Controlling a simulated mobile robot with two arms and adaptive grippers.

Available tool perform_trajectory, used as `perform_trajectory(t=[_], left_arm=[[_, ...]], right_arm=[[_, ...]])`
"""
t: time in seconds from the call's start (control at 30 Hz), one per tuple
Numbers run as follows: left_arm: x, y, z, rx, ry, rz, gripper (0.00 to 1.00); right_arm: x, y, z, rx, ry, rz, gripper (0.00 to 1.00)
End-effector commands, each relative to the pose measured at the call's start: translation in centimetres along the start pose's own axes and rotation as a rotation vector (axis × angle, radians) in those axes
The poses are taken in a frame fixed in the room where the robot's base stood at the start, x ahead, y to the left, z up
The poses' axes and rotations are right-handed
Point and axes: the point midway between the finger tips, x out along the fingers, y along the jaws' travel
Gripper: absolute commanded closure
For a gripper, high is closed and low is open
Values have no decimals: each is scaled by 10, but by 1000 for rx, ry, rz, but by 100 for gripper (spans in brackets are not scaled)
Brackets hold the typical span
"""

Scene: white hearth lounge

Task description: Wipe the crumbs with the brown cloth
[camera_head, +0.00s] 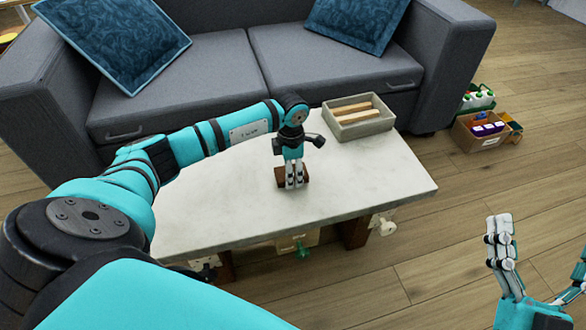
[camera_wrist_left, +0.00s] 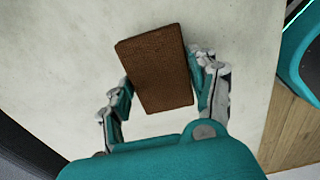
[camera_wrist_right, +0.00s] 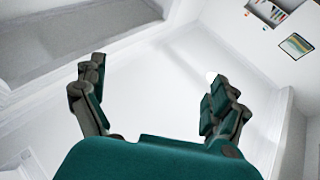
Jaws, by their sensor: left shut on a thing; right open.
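The brown cloth (camera_head: 280,176) is a small, dark brown rectangle over the pale table (camera_head: 370,185). In the left wrist view the cloth (camera_wrist_left: 155,65) shows a textured face between the two fingers. My left gripper (camera_head: 294,186) points down at the middle of the table and is shut on the cloth. It also shows in the left wrist view (camera_wrist_left: 162,92). I cannot tell whether the cloth touches the tabletop. My right gripper (camera_head: 530,250) is open and empty, off the table at the lower right; its spread fingers show in the right wrist view (camera_wrist_right: 160,105). I can make out no crumbs.
A grey tray (camera_head: 361,127) with wooden blocks (camera_head: 357,112) stands at the table's back right. A grey sofa (camera_head: 200,85) with blue cushions stands behind. A cardboard box (camera_head: 483,142) sits on the floor at right. The table's right part is clear.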

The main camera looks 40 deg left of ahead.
Motion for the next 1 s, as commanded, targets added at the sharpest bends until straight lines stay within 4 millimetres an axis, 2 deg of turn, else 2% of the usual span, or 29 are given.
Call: perform_trajectory(t=[0.03,0.47,1.0], left_arm=[[-8,1,0,0,-2,3,70],[-20,5,-3,-4,-3,3,70],[-36,9,-7,-7,-4,3,70]], right_arm=[[0,1,3,-1,-26,2,2],[-6,6,41,-9,-252,14,2],[-28,13,83,-14,-520,30,2]])
